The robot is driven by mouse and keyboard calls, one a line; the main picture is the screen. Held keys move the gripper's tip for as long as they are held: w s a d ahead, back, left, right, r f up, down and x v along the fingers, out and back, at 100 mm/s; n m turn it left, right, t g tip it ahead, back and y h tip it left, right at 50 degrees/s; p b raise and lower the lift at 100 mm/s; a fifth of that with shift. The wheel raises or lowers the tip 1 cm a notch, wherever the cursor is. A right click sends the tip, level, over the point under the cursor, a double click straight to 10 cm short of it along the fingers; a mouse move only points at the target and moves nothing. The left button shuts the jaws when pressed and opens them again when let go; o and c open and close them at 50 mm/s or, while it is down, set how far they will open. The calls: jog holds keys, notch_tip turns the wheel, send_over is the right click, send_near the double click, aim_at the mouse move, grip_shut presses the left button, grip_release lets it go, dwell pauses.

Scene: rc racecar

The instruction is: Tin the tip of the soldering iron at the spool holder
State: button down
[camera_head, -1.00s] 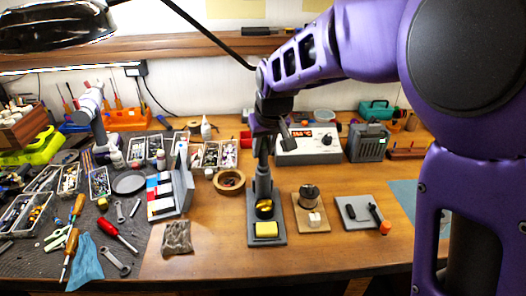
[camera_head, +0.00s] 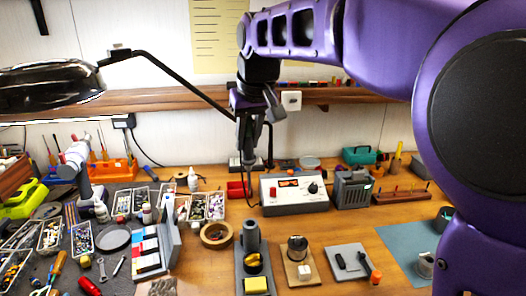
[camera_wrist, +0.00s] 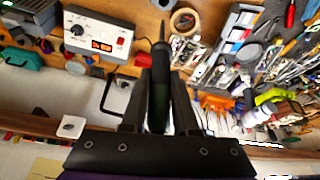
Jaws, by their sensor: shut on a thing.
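The spool holder (camera_head: 313,279) is a wooden base with a solder spool (camera_head: 297,243) and a pale block, below and right of my gripper. The grey iron stand (camera_head: 240,270) with yellow sponge (camera_head: 256,285) is left of it.
The soldering station (camera_head: 294,195) stands behind the spool holder. A grey tool pad (camera_head: 348,262) lies to the right, a tape roll (camera_head: 216,235) to the left. A black lamp (camera_head: 50,85) and its arm hang at upper left. Parts trays crowd the left.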

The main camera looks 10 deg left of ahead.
jog(key=shift+r, duration=0.15)
jog(key=s+d+f+g+h+b, duration=0.1)
jog(key=s+d+f+h+b, duration=0.1)
jog(key=d+f, duration=1)
jog(key=shift+s+d+f+g+b, duration=0.15)
jog(key=shift+s+f+g+b, duration=0.25)
jog(key=shift+s+f, duration=0.65)
jog(key=shift+w+f+b, duration=0.1)
jog(key=shift+f+b, duration=0.3)
jog(key=shift+f, duration=0.75)
dwell(4.5)
